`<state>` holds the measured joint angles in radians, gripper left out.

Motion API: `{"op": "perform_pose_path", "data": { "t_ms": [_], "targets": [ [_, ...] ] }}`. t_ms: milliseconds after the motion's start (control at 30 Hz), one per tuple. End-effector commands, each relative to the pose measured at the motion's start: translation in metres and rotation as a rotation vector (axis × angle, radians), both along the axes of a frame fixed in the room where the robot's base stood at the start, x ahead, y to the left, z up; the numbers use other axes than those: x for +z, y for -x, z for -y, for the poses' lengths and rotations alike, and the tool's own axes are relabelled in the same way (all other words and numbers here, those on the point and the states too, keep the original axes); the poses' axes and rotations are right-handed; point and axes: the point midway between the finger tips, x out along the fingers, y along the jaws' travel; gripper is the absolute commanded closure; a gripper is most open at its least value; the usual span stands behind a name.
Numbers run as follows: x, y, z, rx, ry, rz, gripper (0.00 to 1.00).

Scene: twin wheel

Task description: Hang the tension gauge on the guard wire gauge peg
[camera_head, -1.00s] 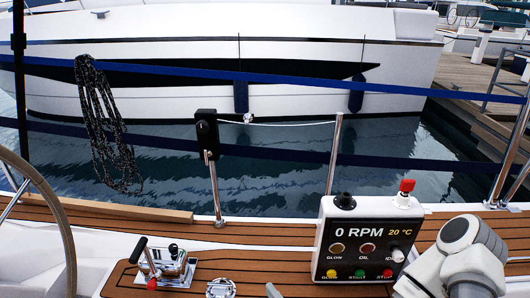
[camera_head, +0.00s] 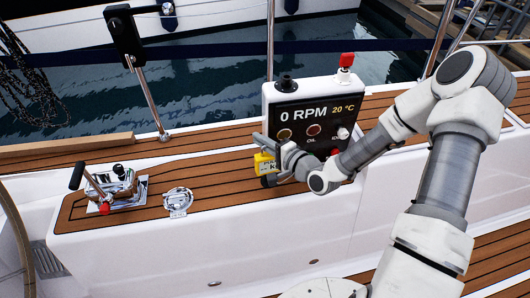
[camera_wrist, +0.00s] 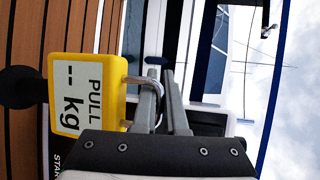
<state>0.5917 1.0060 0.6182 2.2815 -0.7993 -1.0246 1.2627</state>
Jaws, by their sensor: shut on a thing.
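The tension gauge is a yellow block (camera_head: 265,163) hanging in front of the engine panel's lower left corner. In the wrist view the gauge (camera_wrist: 88,92) shows "PULL -- kg" on a pale face, with a metal loop at one end. My gripper (camera_head: 281,146) is shut on that loop; its fingers (camera_wrist: 168,88) are close together in the wrist view. A black upright block (camera_head: 125,36) stands on a slanted metal post at the upper left, well away from the gauge. I cannot tell whether the gauge peg is on it.
The engine panel (camera_head: 312,112) reads "0 RPM" and stands close behind my gripper. A throttle lever unit (camera_head: 110,188) and a round chrome fitting (camera_head: 178,202) sit on the teak ledge. A metal stanchion (camera_head: 270,40) rises behind the panel. Open water lies beyond the rail.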

Motion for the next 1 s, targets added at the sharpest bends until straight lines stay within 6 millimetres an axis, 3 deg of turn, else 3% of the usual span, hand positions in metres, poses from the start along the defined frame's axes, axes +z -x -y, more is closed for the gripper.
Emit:
{"op": "perform_pose_path", "data": {
  "t_ms": [100,200,433,667,1000],
  "targets": [
    [-0.001,-0.022,0.012,-0.003,0.001,0.004,1.0],
    [-0.017,-0.02,0.01,0.002,-0.002,-0.001,1.0],
    [-0.031,-0.02,0.01,0.001,-0.002,0.0,1.0],
    [-0.066,-0.023,0.012,0.001,-0.002,0.0,1.0],
    [-0.068,-0.024,0.012,0.001,-0.001,0.001,1.0]
  ]
}}
